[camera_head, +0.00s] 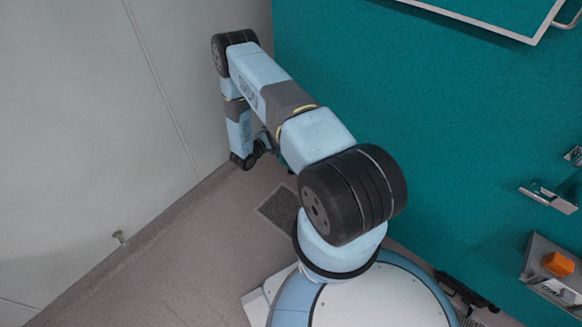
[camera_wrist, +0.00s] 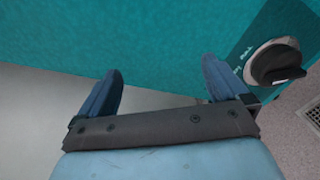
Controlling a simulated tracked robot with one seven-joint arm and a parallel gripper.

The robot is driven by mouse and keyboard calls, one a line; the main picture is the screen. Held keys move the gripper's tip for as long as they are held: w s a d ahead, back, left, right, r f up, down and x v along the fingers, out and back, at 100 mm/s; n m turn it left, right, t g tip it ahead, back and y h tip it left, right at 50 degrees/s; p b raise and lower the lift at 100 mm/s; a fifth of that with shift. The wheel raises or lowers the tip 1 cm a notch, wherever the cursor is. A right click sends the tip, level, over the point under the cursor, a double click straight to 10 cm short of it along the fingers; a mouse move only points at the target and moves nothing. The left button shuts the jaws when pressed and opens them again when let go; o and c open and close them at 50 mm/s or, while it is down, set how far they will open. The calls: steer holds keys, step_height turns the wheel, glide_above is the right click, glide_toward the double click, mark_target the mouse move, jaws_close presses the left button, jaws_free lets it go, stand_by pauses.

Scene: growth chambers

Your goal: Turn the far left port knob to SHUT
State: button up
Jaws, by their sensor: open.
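A port knob (camera_wrist: 276,64) shows at the right of the wrist view, a dark grip on a pale round base set on the teal wall. Small lettering is printed on the wall to its left, too small to read for sure. My gripper (camera_wrist: 160,80) has its two blue fingers spread wide with nothing between them. The knob lies to the right of the right finger and apart from it. In the head view my arm reaches to the upper left, and the gripper end is mostly hidden behind the arm.
The teal wall (camera_head: 440,130) fills the right of the head view. A pale wall (camera_head: 90,120) stands at the left. Metal brackets (camera_head: 550,195) and a box with an orange part (camera_head: 558,263) stick out at the right. A floor grate (camera_head: 280,208) lies below my arm.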

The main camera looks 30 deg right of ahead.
steer(key=s+a+f+n+t+y, duration=0.2)
steer(key=s+f, duration=0.3)
steer(key=f, duration=0.6)
steer(key=s+a+f+n+t+y, duration=0.1)
steer(key=s+a+f+t, duration=0.1)
steer(key=s+f, duration=0.6)
steer(key=x, duration=0.5)
steer(key=w+a+f+x, duration=0.1)
steer(key=x, duration=0.4)
steer(key=f+x, duration=0.1)
steer(key=x, duration=0.4)
steer(key=shift+w+a, duration=0.25)
steer(key=shift+w, duration=0.1)
steer(key=shift+c, duration=0.4)
